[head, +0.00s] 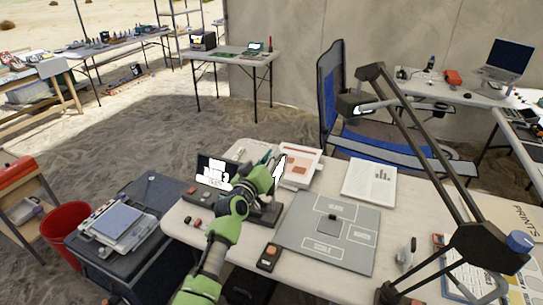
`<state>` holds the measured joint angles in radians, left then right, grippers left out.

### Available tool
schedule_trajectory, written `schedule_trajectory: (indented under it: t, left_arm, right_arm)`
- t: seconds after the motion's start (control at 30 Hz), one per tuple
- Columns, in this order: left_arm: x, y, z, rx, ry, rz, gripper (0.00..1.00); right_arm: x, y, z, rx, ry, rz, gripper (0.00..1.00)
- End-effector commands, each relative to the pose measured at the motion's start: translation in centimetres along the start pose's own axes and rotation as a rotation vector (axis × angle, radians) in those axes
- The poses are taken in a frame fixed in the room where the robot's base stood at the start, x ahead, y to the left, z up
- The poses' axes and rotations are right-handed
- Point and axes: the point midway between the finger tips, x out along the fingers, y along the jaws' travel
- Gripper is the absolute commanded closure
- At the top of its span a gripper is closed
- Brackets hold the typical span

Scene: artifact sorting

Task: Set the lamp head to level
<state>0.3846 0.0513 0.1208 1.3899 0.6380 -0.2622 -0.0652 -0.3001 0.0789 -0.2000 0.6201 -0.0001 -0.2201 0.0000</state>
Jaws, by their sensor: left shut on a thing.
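The black desk lamp stands at the right of the near table, with its jointed arm (425,135) reaching up and to the left. Its dark lamp head (355,104) hangs at the arm's far end, roughly sideways, with a bright patch beneath. Its exact tilt is hard to tell. A blue knob (520,241) shows near the lamp's lower joint. My left gripper (266,207), on the green arm, is low over the table, well left of and nearer than the lamp head. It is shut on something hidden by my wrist. My right gripper is not in view.
A grey board with labelled boxes (295,228) lies mid-table. White sheets (368,182) lie behind the board, and a blue chair (332,85) stands beyond. A red bin (68,223) and dark cart (150,193) are left.

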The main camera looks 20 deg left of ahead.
Motion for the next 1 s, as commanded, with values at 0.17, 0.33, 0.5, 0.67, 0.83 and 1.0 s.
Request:
schedule_trajectory:
  t: [0.17, 0.33, 0.5, 0.67, 0.83, 1.0]
  left_arm:
    - [-0.1, -0.1, 0.6, -0.002, -0.01, -0.001, 0.75]
    - [0.0, 0.0, 0.3, 0.0, -0.006, -0.001, 0.75]
    - [-0.5, 0.0, 0.3, 0.0, -0.004, 0.0, 0.75]
    - [-2.4, 0.0, 0.3, 0.0, -0.004, 0.0, 0.75]
    - [-5.8, -0.1, 0.3, 0.0, -0.005, -0.001, 0.75]
    - [-9.1, 0.0, 0.4, 0.0, -0.007, -0.001, 0.75]
  right_arm:
    - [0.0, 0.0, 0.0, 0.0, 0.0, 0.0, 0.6]
    - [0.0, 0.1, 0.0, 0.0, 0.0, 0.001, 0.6]
    - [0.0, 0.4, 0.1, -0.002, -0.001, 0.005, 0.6]
    - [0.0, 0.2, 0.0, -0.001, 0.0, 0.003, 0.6]
    - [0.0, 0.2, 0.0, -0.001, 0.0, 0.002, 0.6]
    - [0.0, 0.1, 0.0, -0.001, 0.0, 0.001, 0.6]
